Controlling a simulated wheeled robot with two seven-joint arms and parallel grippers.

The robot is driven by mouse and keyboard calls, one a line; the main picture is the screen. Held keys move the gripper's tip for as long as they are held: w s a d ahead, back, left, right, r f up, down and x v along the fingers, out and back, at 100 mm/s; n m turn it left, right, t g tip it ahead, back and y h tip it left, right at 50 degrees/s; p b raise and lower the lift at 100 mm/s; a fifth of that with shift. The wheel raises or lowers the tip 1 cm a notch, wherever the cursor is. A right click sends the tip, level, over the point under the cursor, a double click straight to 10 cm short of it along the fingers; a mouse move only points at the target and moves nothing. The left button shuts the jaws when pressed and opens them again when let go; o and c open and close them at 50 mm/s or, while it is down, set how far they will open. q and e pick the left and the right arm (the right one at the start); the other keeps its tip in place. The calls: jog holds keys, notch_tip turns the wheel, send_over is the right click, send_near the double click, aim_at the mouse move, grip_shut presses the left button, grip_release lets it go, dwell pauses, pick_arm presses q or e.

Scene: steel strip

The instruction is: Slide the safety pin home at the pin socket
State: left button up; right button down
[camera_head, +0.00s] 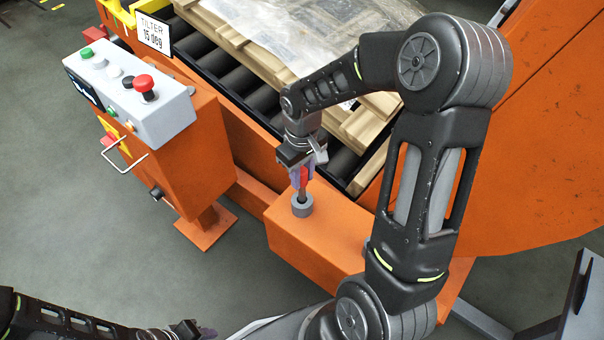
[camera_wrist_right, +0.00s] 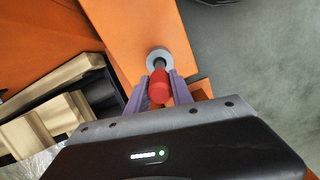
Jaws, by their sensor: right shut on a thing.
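The safety pin (camera_wrist_right: 159,88) has a red grip and a dark shaft; in the head view its red part (camera_head: 303,178) shows below my right gripper (camera_head: 301,178). My right gripper, also in the right wrist view (camera_wrist_right: 160,88), is shut on the red grip with its purple fingers on either side. The pin socket (camera_head: 302,205) is a grey ring on an orange block, and it also shows in the right wrist view (camera_wrist_right: 159,57). The pin's shaft reaches down to the socket's opening; how deep it sits I cannot tell. My left gripper (camera_head: 205,333) is low at the bottom edge, its fingers mostly unclear.
An orange control box with a grey button panel (camera_head: 130,95) stands left of the socket. Behind is a roller bed (camera_head: 215,62) with a wooden pallet (camera_head: 262,62) under a wrapped load. The orange block (camera_head: 325,235) has bare top around the socket.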

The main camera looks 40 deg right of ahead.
aim_at(302, 187)
jog(key=shift+f+b, duration=1.7)
jog(key=shift+f, duration=0.75)
jog(key=c, duration=1.1)
grip_release()
jog(key=shift+o, duration=0.2)
notch_tip(302, 187, up, 8)
jog(key=shift+f+p, duration=0.1)
jog(key=shift+p, duration=1)
jog(key=shift+w, duration=0.1)
